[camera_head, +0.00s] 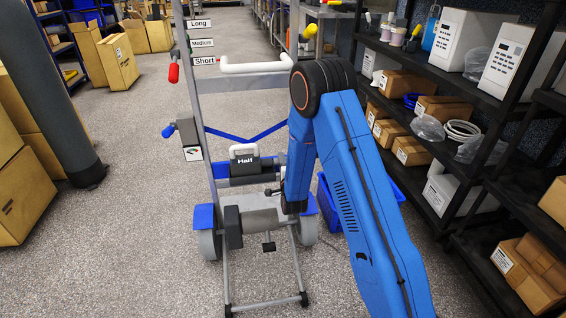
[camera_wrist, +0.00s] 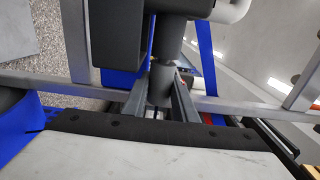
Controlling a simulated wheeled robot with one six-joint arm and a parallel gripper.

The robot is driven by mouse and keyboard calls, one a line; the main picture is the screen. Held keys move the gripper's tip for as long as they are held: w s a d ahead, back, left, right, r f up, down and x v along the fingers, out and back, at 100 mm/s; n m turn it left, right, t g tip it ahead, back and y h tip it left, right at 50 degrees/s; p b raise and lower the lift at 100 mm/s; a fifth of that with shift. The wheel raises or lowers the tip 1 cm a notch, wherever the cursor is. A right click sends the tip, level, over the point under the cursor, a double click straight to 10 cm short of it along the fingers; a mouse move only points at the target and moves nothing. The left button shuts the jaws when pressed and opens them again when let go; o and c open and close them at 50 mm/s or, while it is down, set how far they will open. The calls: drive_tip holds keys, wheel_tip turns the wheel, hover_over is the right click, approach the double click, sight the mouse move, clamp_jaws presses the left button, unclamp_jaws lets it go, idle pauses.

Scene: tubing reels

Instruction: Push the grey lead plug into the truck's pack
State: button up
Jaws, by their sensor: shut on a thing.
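The truck (camera_head: 212,130) is a grey-framed hand truck standing upright in the middle of the head view. My gripper (camera_head: 272,192) is at the pack's right side, mostly hidden by my blue arm. In the wrist view my gripper (camera_wrist: 160,92) is shut around the grey lead plug (camera_wrist: 161,84), a short grey cylinder. The plug points at a dark grey body at the top of the wrist view. I cannot tell whether it touches or enters a socket there.
A black shelf rack (camera_head: 470,110) with boxes stands close on the right. A blue bin (camera_head: 345,208) is on the floor behind my arm. A red-tipped lever (camera_head: 174,72) and a blue-tipped one stick out left of the truck.

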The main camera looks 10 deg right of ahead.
drive_tip(key=shift+a, duration=0.6)
drive_tip(key=o, duration=1.1)
drive_tip(key=shift+o, duration=0.2)
